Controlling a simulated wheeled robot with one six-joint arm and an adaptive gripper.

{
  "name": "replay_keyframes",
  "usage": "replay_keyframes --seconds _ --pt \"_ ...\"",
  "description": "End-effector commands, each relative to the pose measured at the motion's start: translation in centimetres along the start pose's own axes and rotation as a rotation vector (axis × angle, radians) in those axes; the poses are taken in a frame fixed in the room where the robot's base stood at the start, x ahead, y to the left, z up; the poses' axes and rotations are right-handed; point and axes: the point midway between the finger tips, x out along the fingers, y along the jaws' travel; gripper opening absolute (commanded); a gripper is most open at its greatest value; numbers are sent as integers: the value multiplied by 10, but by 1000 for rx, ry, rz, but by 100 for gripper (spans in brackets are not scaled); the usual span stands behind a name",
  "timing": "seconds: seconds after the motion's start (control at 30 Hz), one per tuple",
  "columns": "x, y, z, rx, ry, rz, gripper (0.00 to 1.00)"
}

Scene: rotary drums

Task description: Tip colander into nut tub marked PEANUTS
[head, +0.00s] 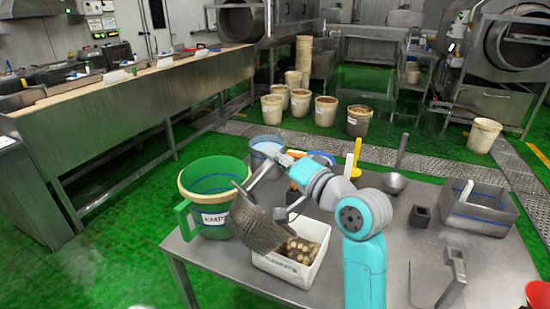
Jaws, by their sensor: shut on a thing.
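A grey metal colander (258,230) hangs tilted in the middle of the table, between a green tub and a white tub. I cannot see inside the colander.
A green tub (213,178) with a label starting EMP stands left of the colander.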

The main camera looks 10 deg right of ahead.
Motion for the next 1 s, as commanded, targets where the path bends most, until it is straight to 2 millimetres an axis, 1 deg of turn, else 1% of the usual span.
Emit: replay_keyframes --seconds 1.0 --pt "0 16 -14 95 2 -3 0"
